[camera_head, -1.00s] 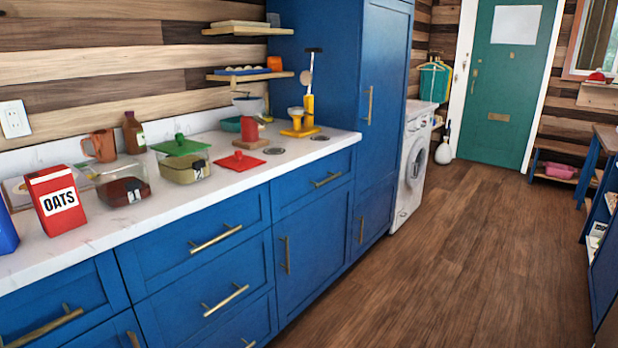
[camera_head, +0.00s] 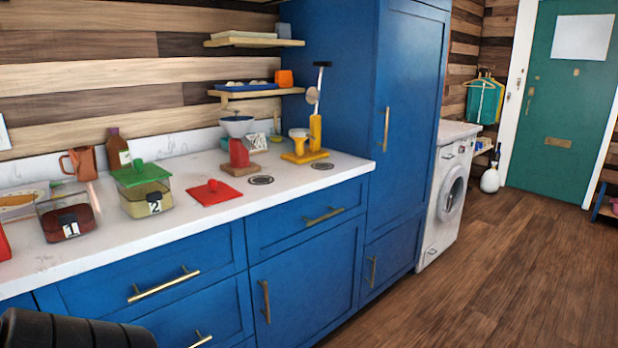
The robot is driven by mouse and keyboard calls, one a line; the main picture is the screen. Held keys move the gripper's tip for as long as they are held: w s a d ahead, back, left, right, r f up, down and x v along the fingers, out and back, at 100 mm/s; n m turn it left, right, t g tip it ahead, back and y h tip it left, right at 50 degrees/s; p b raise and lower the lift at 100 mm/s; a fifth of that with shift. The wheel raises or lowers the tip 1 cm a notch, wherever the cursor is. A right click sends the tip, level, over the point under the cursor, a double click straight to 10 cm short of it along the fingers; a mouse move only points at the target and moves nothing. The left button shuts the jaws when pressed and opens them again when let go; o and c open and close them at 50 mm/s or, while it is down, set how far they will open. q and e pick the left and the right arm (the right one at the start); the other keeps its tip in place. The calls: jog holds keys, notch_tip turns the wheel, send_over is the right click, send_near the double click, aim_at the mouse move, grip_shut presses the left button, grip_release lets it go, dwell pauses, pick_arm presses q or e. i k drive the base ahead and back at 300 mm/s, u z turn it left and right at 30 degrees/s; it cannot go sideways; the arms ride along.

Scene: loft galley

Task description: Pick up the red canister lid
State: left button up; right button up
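The red canister lid (camera_head: 214,192) is a flat red square with a small knob on top. It lies on the white counter near the front edge, in the middle of the head view. Left of it stands a clear canister marked 2 (camera_head: 148,200) with a green lid (camera_head: 142,173) on top. Further left is a clear canister marked 1 (camera_head: 68,218) with dark red contents and no lid visible on it. A dark rounded part, likely of my arm, shows at the bottom left. Neither gripper's fingers are in view.
A red pour-over stand (camera_head: 239,152) and a yellow stand (camera_head: 306,157) are behind and right of the lid. A terracotta pitcher (camera_head: 80,163) and brown bottle (camera_head: 118,150) stand at the back left. Wooden floor (camera_head: 470,290) is clear in front of the blue cabinets.

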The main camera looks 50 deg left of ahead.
aim_at(215, 192)
jog(key=u, duration=0.2)
jog(key=i, duration=1.55)
jog(key=u, duration=0.85)
